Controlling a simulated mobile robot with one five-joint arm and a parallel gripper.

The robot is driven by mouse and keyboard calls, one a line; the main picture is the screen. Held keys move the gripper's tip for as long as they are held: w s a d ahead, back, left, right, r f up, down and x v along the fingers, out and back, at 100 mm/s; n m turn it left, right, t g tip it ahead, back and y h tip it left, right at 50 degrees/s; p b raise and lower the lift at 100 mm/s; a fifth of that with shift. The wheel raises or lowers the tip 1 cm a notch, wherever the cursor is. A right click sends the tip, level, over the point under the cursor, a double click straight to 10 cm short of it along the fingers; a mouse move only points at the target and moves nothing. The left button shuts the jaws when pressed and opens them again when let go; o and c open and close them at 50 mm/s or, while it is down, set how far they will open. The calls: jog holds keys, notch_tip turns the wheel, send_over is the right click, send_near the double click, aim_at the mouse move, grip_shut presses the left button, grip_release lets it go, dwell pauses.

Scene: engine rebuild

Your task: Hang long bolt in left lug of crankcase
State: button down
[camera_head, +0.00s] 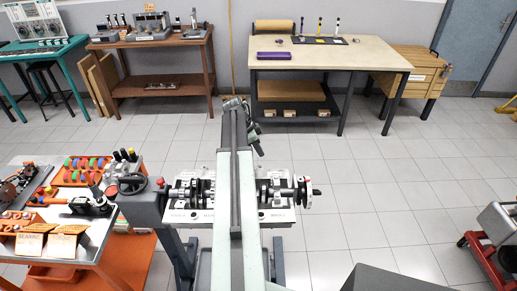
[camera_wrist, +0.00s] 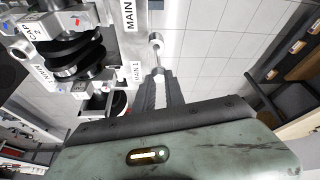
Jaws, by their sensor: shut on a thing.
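My gripper (camera_wrist: 160,83) is shut on the long bolt (camera_wrist: 157,57), a thin silver shank with a wider round end pointing away from the fingertips. The crankcase (camera_wrist: 112,40), a pale block with dark and silver crankshaft parts and labels such as MAIN 1, fills the left of the wrist view. The bolt shows just to the right of its labelled edge; I cannot tell how far apart they are in depth. In the head view the crankcase (camera_head: 277,214) sits on a stand, partly covered by my arm. I cannot make out the left lug.
A tool table (camera_head: 100,262) with coloured parts and orange trays stands at the left. A brown bench (camera_head: 165,45) and a pale-topped workbench (camera_head: 350,58) stand at the back. Tiled floor between is clear.

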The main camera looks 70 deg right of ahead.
notch_tip(320, 180, down, 7)
jog(key=b, duration=0.7)
dwell(3.7)
jog(key=c, duration=1.6)
grip_release()
jog(key=shift+c, duration=0.2)
jog(key=shift+r, duration=0.1)
jog(key=shift+r+p, duration=1.4)
jog(key=shift+p, duration=0.1)
jog(key=o, duration=0.6)
jog(key=shift+c, duration=0.2)
